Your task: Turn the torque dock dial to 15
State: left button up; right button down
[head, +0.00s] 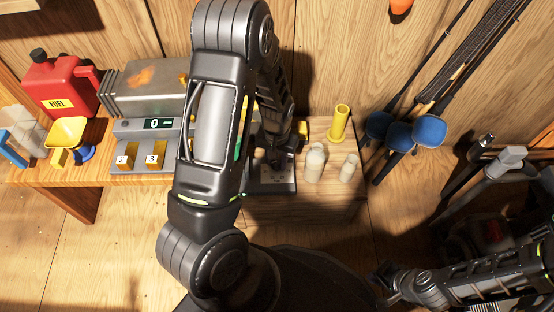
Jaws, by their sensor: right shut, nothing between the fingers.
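A grey dock (128,136) with a small display reading "0 -" stands on the left bench. I cannot make out a dial or the number 15. My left gripper (277,158) points down over a grey plate (272,187) on the wooden crate. Its fingers are dark and partly hidden, so I cannot tell whether they are open or what they touch. My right gripper (384,276) is shut and empty, low at the right, away from the bench.
A red fuel can (61,87), a metal box (150,92) and a yellow funnel-like cup (66,134) stand at the left. Two pale bottles (315,163) and a yellow tube (339,123) stand right of my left gripper.

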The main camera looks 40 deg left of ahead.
pick_arm(q)
grip_shut()
jog(key=shift+r+n+p, duration=0.1)
jog(key=shift+n+p, duration=0.2)
jog(key=shift+n, duration=0.1)
jog(key=shift+n+p, duration=0.5)
jog(key=shift+n, duration=0.3)
jog(key=n+p, duration=0.1)
jog(key=n, duration=0.2)
jog(key=shift+p, duration=0.4)
jog(key=shift+n+p, duration=0.65)
jog(key=shift+n, duration=1.05)
